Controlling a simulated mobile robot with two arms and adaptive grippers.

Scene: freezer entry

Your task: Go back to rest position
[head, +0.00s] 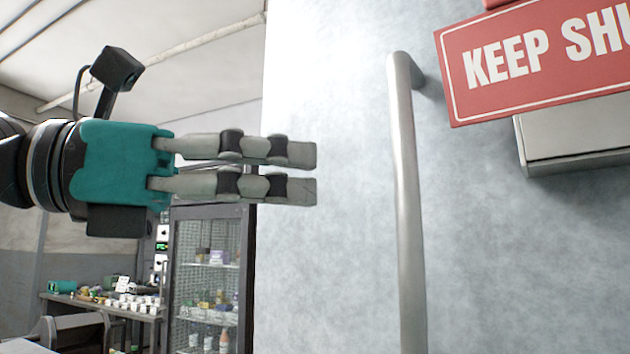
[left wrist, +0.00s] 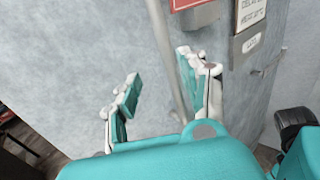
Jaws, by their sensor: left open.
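My left gripper (head: 316,170) comes in from the left in the head view, its fingers pointing right in front of the pale door (head: 330,290). Its fingers are apart and hold nothing. The vertical metal door handle (head: 407,210) stands to the right of the fingertips, with a visible gap in the head view. In the left wrist view, the open fingers (left wrist: 165,85) show with the handle (left wrist: 165,50) between them in the picture, beyond the fingertips. My right gripper is in neither view.
A red sign (head: 540,60) is on the door at upper right, above a grey metal box (head: 575,135). At lower left, a glass-front cabinet (head: 210,280) holds bottles and boxes. A table (head: 85,302) with small items stands beside it.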

